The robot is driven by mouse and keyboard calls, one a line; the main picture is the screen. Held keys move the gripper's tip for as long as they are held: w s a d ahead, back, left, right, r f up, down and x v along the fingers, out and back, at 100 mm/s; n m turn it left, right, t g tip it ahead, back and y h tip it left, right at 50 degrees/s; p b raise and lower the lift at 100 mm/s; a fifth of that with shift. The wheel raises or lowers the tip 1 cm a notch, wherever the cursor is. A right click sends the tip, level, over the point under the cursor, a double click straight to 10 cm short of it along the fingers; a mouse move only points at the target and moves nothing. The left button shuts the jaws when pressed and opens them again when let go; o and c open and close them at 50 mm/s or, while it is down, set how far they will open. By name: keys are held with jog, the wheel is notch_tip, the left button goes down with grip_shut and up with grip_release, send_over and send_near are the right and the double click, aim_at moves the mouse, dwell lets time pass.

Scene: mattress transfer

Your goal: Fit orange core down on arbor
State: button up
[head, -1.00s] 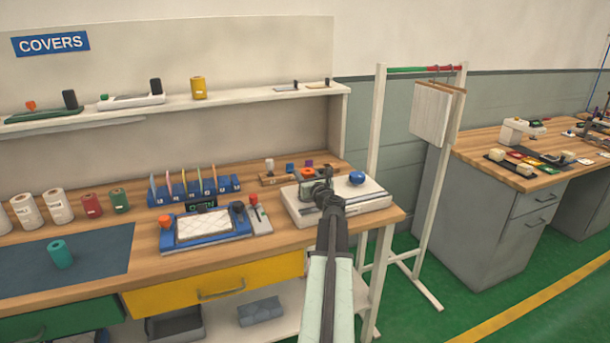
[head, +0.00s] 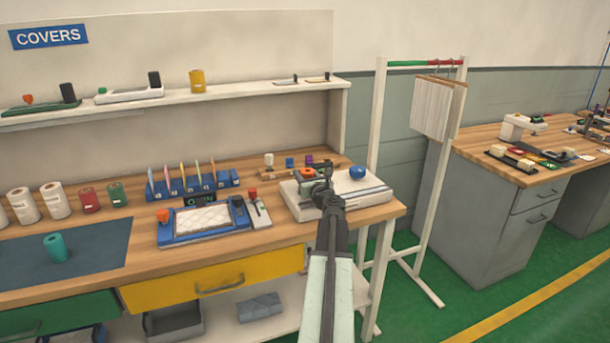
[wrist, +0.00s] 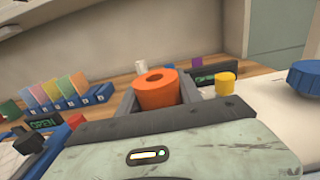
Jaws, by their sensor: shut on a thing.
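The orange core (wrist: 157,90) is a short, thick ring with a hole in its top. It sits upright between the two grey fingers of my gripper (wrist: 158,100) in the wrist view. My gripper is shut on it. In the head view my gripper (head: 316,184) is over the white machine (head: 362,194) with the blue knob (head: 357,172), and a bit of the orange core (head: 308,173) shows behind it. I cannot make out the arbor; it may be hidden by the core or my gripper. I cannot tell whether the core touches the machine.
A yellow cylinder (wrist: 225,83) stands just right of the core. The blue-framed tray (head: 205,222) with a quilted pad lies to the left, and a blue rack (head: 193,186) of coloured cards stands behind it. A white rack post (head: 375,150) rises at the right.

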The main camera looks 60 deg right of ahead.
jog(key=o, duration=1.5)
jog(key=shift+c, duration=0.2)
jog(key=v, duration=0.8)
jog(key=shift+w, duration=0.1)
jog(key=shift+f, duration=0.1)
